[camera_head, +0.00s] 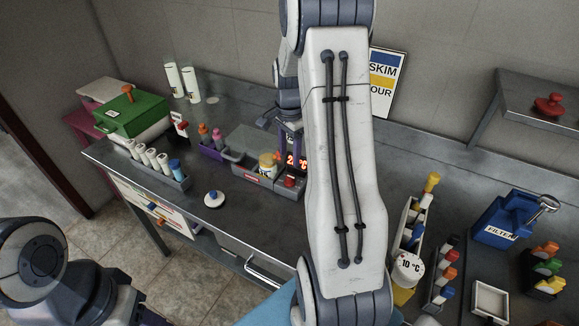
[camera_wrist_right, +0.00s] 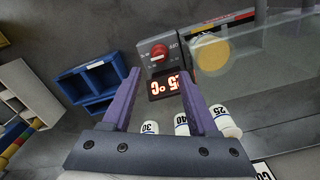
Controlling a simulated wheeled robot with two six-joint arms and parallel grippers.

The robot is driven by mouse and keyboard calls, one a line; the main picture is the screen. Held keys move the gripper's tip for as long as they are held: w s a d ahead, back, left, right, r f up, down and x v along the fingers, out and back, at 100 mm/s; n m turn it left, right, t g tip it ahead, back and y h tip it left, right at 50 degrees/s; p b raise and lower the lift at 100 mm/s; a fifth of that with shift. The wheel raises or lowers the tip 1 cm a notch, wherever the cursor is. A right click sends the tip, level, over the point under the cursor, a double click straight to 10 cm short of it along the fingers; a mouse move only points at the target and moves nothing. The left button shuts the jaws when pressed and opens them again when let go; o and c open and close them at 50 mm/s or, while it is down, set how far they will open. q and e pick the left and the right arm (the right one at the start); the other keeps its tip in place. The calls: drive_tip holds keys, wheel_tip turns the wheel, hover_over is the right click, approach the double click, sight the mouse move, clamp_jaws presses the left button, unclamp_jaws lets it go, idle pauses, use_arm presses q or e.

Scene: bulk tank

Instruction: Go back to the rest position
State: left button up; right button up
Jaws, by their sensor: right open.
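My right arm comes down from the top across the middle of the head view, its white link in front of much of the bench. My right gripper (camera_head: 288,135) is partly hidden behind that link, over the bench by a lit temperature display (camera_head: 296,161). In the right wrist view its two purple fingers (camera_wrist_right: 157,103) are spread apart with nothing held between them. The display (camera_wrist_right: 170,86) and a red knob (camera_wrist_right: 159,52) show beyond the fingertips. My left arm shows at the lower left of the head view; its gripper is not visible.
A grey bench (camera_head: 235,215) carries a green-lidded box (camera_head: 132,112), a rack of white bottles (camera_head: 158,162), and a blue filter box (camera_head: 503,220) at the right. A clear-topped bath unit (camera_head: 252,150) stands near the gripper. A shelf (camera_head: 525,108) juts out at upper right.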

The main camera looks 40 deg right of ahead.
wheel_tip(320, 180, up, 2)
drive_tip(key=shift+r, duration=0.1)
idle(0.5)
